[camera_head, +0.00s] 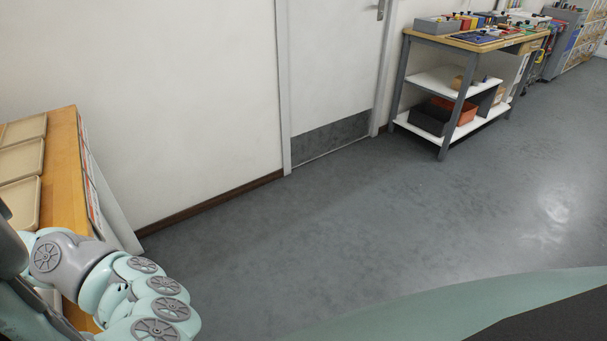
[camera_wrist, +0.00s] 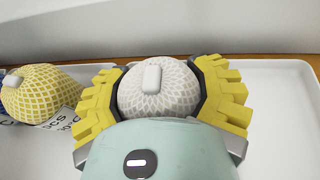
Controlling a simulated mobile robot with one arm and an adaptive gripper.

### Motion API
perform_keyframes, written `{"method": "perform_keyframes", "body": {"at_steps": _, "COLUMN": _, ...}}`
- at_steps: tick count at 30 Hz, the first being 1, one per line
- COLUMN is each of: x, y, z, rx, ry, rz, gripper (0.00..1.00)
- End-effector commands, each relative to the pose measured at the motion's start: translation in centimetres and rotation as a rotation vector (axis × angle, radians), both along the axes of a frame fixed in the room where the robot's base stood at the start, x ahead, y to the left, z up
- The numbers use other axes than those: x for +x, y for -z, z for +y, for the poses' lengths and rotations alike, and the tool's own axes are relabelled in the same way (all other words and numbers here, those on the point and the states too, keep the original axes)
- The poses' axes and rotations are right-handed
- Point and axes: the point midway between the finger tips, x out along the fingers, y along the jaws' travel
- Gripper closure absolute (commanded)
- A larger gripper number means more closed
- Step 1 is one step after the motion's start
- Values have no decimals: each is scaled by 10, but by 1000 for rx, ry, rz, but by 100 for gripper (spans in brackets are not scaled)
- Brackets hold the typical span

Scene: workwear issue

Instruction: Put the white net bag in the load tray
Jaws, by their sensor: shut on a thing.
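The white net bag (camera_wrist: 178,98), a round mesh bundle with a white tag on top, sits between the yellow ribbed fingers of my gripper (camera_wrist: 160,88) in the wrist view. My gripper is shut on it. A pale tray (camera_wrist: 283,125) shows on the right, bare where visible. Whether the bag touches a surface below is hidden. In the head view my gripper and the bag are out of sight; my arm reaches to the lower left, by a wooden counter (camera_head: 62,150) with beige trays (camera_head: 20,160). I cannot tell which tray is the load tray.
A yellow net bag (camera_wrist: 42,94) lies on the left in the wrist view, on printed packets (camera_wrist: 52,131). A pale wall stands behind the trays. In the head view, a workbench (camera_head: 470,42) with boxes stands by the door (camera_head: 335,65). The grey floor (camera_head: 330,230) between is clear.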

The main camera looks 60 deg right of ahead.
Motion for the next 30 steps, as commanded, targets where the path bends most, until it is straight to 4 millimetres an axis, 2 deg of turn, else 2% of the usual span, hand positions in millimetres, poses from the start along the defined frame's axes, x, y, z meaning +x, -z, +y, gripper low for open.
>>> {"method": "perform_keyframes", "body": {"at_steps": 4, "x": 0, "y": 4, "z": 0, "rx": 1, "ry": -1, "rz": 0, "gripper": 81}}
{"method": "perform_keyframes", "body": {"at_steps": 5, "x": 0, "y": 2, "z": 0, "rx": 1, "ry": -1, "rz": 0, "gripper": 35}}
{"method": "perform_keyframes", "body": {"at_steps": 15, "x": 0, "y": 2, "z": 0, "rx": 0, "ry": 0, "rz": 1, "gripper": 0}}
{"method": "perform_keyframes", "body": {"at_steps": 26, "x": 0, "y": -2, "z": 0, "rx": 0, "ry": 1, "rz": 2, "gripper": 0}}
{"method": "perform_keyframes", "body": {"at_steps": 30, "x": -1, "y": -5, "z": -17, "rx": 0, "ry": 9, "rz": -3, "gripper": 0}}
